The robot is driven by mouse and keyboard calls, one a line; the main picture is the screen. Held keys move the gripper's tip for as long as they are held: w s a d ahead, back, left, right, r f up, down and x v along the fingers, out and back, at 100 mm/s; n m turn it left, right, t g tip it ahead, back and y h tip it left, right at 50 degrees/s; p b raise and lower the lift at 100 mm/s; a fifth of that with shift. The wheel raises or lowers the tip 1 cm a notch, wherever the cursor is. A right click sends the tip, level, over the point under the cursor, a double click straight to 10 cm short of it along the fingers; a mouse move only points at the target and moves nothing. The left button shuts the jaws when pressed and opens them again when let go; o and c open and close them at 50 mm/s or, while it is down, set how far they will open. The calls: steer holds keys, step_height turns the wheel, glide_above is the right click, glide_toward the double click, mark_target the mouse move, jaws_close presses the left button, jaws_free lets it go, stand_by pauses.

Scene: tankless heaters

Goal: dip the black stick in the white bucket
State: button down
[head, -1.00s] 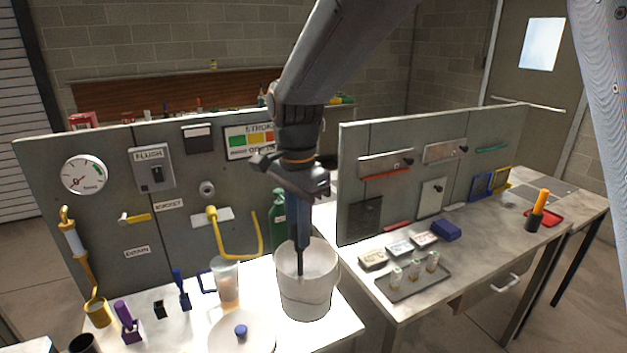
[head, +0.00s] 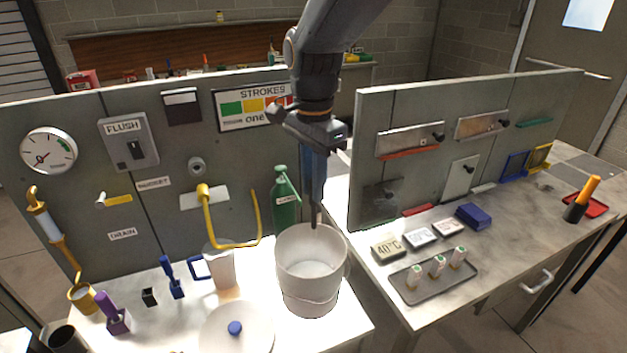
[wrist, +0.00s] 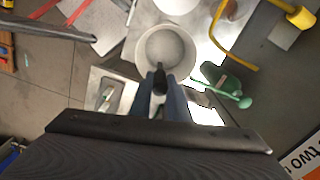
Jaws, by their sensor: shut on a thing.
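The white bucket (head: 311,285) stands on the left table near its right edge, open at the top with a pale inside. My gripper (head: 313,195) is above the bucket's back rim, pointing down, with its long fingers shut on the black stick (head: 314,219). The stick's lower end shows at about the height of the rim; most of the stick is hidden between the fingers. In the wrist view my gripper (wrist: 160,90) holds the dark stick end (wrist: 159,75) beside the near edge of the round bucket (wrist: 167,52).
A green bottle (head: 286,203) stands close behind the bucket. A clear jug (head: 221,268) and a round white lid (head: 237,330) with a blue knob are to its left. Upright grey panels (head: 460,150) stand behind. A grey tray (head: 434,283) with small vials is on the right table.

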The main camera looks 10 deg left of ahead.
steer(key=b, duration=0.3)
glide_toward(313, 237)
steer(key=shift+w+f+b, duration=0.15)
steer(key=shift+f+b, duration=0.75)
steer(key=shift+f, duration=1.65)
steer(key=shift+w+f+b, duration=0.1)
steer(key=shift+f+b, duration=0.8)
steer(key=shift+f, duration=1.65)
steer(key=shift+r, duration=0.1)
